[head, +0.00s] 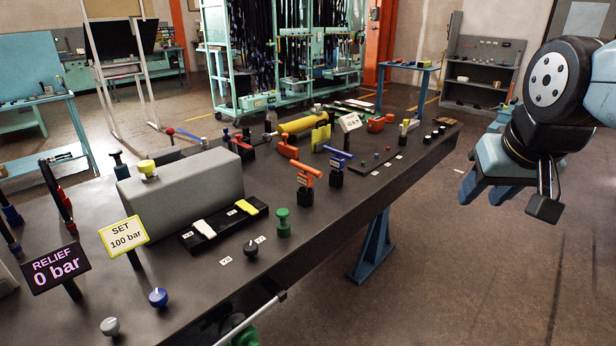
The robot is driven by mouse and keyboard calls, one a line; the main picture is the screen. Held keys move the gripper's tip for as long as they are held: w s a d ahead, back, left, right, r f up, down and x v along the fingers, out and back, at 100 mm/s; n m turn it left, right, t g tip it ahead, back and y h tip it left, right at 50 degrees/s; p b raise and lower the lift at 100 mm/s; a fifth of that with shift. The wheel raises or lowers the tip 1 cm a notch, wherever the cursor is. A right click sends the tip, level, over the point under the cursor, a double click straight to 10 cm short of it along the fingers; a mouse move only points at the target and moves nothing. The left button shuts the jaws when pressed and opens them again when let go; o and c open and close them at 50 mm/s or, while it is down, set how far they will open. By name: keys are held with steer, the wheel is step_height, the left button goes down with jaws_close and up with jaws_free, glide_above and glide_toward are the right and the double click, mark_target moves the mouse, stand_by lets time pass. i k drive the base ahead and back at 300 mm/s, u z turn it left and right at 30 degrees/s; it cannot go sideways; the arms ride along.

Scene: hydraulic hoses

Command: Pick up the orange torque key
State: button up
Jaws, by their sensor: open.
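An orange T-shaped handle (305,172), which looks like the torque key, stands upright at the middle of the dark bench, in a small black block (304,197). A similar blue T-shaped handle (338,155) stands behind it to the right. My gripper (486,192) hangs in the air at the right, beyond the bench's right edge and well away from the orange handle. Its blue fingers point down, open, with nothing seen between them.
The dark bench (330,220) also bears a grey block (182,190), a green knob (283,222), another orange part (287,148), an orange cup-like part (376,124) and a yellow cylinder (302,125). Upright signs (123,233) stand at the left. The floor right of the bench is clear.

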mark_target(305, 178)
steer(key=z, duration=0.05)
steer(key=i, duration=1)
steer(key=u, duration=0.1)
